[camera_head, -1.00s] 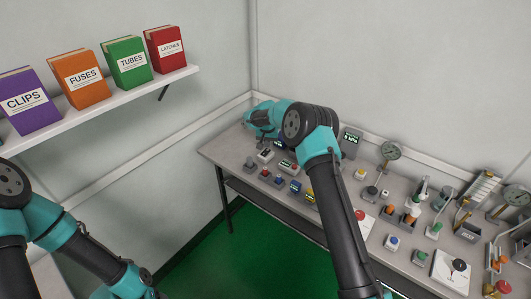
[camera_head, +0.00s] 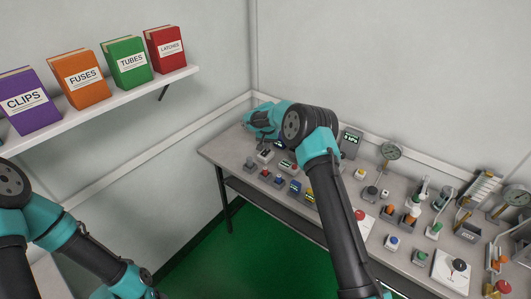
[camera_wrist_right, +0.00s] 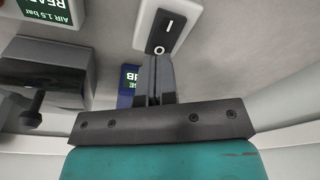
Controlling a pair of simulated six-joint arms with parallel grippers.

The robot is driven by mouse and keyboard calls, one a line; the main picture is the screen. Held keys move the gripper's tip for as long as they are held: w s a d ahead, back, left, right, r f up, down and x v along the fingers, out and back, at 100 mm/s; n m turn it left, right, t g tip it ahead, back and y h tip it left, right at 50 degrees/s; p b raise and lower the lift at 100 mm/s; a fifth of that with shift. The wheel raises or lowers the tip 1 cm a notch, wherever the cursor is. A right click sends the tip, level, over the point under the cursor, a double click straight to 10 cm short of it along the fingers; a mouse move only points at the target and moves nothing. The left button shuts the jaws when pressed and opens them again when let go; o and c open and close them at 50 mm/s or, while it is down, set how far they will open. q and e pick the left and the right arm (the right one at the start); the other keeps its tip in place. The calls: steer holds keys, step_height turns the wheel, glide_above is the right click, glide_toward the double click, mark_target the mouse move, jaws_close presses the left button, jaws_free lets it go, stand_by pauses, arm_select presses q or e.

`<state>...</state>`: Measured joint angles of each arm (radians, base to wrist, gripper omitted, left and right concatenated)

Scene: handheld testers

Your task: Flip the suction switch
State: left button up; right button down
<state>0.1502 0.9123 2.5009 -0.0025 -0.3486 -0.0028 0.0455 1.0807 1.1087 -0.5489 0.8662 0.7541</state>
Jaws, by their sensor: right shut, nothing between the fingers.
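In the right wrist view a white rocker switch (camera_wrist_right: 168,24) with a black rocker marked I and O sits at the top centre. No name shows on it, so I cannot tell from a label that it is the suction switch. My right gripper (camera_wrist_right: 154,62) is shut and empty, its fingertips at the O end of the rocker; I cannot tell whether they touch it. In the head view my right arm reaches over the back left of the bench (camera_head: 222,149), and its fingertips cannot be made out. My left arm is at the lower left, its gripper out of frame.
In the wrist view a dark grey box with a lever (camera_wrist_right: 48,72) stands left of the fingers, and a blue label (camera_wrist_right: 127,86) shows beside them. Several small testers, gauges and buttons cover the bench to the right. A shelf (camera_head: 100,103) with binders hangs at the left.

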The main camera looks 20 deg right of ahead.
steer(key=shift+f, duration=0.9)
stand_by(0.6)
steer(key=shift+r, duration=3.55)
